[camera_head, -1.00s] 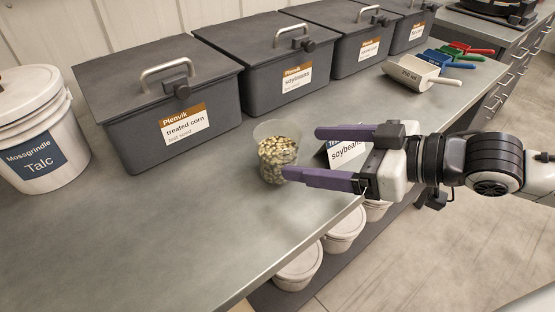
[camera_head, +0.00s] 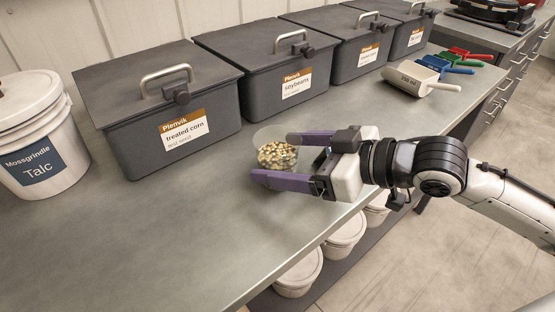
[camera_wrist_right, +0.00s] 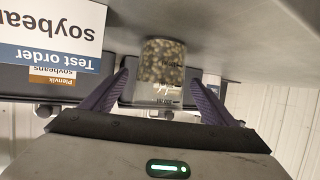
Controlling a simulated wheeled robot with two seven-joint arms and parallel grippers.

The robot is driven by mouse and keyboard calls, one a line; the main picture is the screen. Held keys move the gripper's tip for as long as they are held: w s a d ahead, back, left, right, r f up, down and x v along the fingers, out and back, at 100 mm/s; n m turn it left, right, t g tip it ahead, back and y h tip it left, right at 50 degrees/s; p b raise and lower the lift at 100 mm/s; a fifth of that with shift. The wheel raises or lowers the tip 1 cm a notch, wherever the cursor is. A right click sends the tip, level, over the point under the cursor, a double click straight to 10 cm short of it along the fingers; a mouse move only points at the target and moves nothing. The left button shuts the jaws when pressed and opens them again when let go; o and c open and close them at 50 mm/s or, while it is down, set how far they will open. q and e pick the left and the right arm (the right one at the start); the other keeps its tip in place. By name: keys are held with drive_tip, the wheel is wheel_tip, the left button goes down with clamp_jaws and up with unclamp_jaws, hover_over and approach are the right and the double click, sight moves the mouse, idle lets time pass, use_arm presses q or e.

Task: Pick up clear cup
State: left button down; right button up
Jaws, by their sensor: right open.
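The clear cup (camera_head: 277,150) stands on the grey counter, partly filled with pale and dark seeds. My right gripper (camera_head: 270,158) comes in from the right with its purple fingers open, one on the far side and one on the near side of the cup. In the right wrist view the cup (camera_wrist_right: 161,72) appears upside down between the two fingers (camera_wrist_right: 160,88), with visible gaps beside it. The near finger hides the cup's lower part in the head view. My left gripper is not in view.
Grey lidded bins stand along the wall, including treated corn (camera_head: 160,110) and soybeans (camera_head: 270,75). A talc bucket (camera_head: 38,135) is at the left. A test order card (camera_wrist_right: 50,35) shows close by in the wrist view. Scoops (camera_head: 420,77) lie at the far right. The counter's left front is clear.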

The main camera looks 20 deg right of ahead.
drive_tip(key=shift+x, duration=0.95)
drive_tip(key=shift+f, duration=0.1)
drive_tip(key=c, duration=1.2)
